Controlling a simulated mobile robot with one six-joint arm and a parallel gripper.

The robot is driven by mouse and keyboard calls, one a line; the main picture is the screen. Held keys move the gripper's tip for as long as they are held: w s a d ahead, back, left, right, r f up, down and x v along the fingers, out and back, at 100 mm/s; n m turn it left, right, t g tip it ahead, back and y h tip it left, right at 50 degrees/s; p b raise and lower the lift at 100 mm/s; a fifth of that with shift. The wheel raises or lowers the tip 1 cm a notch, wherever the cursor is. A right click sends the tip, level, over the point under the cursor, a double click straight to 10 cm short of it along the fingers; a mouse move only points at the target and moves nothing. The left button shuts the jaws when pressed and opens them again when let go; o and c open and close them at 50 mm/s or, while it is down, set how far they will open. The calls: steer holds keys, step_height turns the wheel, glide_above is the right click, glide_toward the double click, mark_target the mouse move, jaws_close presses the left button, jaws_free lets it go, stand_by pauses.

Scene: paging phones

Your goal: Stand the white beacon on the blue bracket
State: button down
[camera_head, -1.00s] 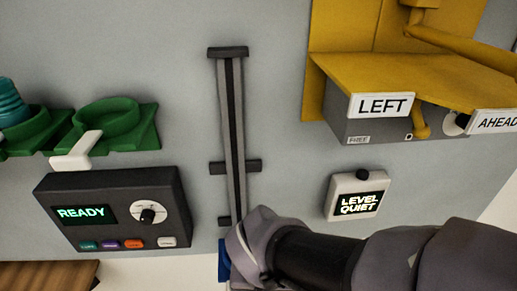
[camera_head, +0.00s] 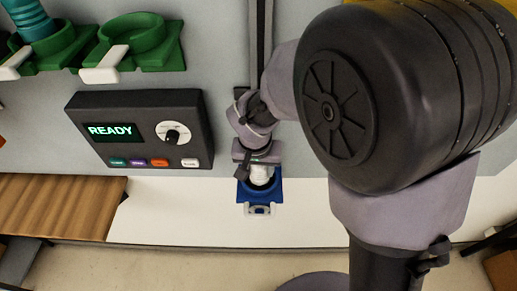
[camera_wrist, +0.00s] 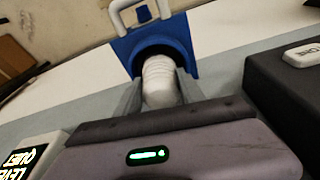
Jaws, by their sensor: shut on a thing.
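The white beacon (camera_wrist: 160,80) is a ribbed, rounded white piece between the fingers of my gripper (camera_wrist: 155,100) in the wrist view. In the head view, the beacon (camera_head: 261,172) shows just below my gripper (camera_head: 258,160), which is shut on it. The blue bracket (camera_head: 244,194) is at the foot of the vertical rail, directly below the beacon. In the wrist view, the beacon overlaps the dark round opening of the bracket (camera_wrist: 122,47). I cannot tell whether its end is inside the opening or just in front of it.
A dark control box (camera_head: 85,140) reading READY is on the wall left of the bracket. Green ring holders (camera_head: 160,45) are above it. A wooden surface (camera_head: 55,205) is at lower left. In the wrist view, a white LEVEL QUIET box (camera_wrist: 28,160) is at lower left.

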steer(key=shift+f, duration=0.1)
steer(key=c, duration=0.7)
jaws_free()
